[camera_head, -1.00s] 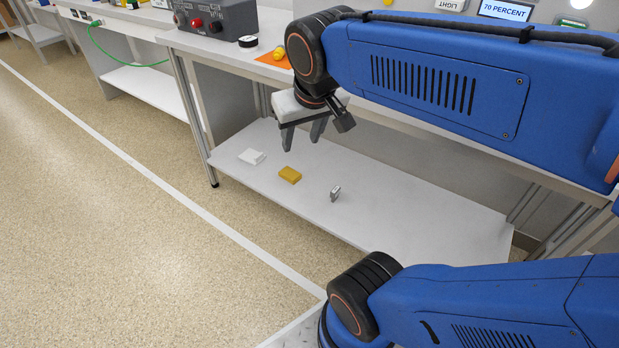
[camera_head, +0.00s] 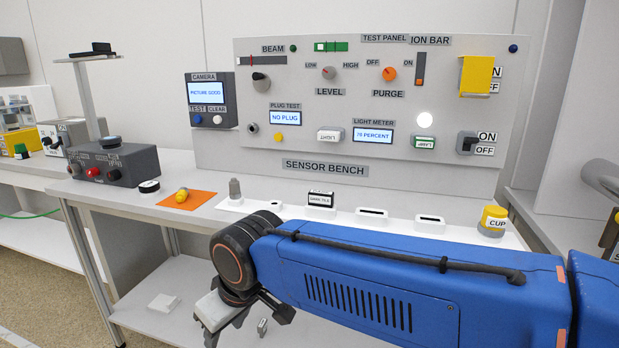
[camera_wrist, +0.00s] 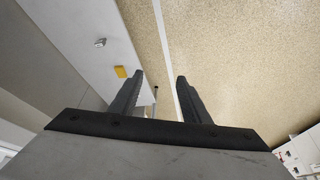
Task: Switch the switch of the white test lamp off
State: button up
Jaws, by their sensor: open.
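The white test lamp (camera_head: 425,120) glows on the upright grey test panel, at its lower right. Right of it is a dark switch (camera_head: 467,143) with ON above OFF on labels beside it. The switch is small, and I cannot tell which way its lever is tipped. A yellow cover (camera_head: 476,75) sits higher up beside another ON/OFF label pair. My gripper (camera_head: 236,322) is low in front of the bench, well left of and below the switch, pointing down. In the wrist view its fingers (camera_wrist: 160,78) are apart with nothing between them.
My blue arm crosses the bench's front. In the wrist view, a yellow block (camera_wrist: 121,72) lies on the lower shelf.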

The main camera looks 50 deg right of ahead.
aim_at(468, 141)
jog(key=j+z, duration=0.1)
jog(key=z, duration=0.35)
jog(key=k+z, duration=0.1)
jog(key=z, duration=0.85)
jog(key=k+z, duration=0.15)
jog(key=z, duration=0.3)
jog(key=k+z, duration=0.1)
jog(key=z, duration=0.4)
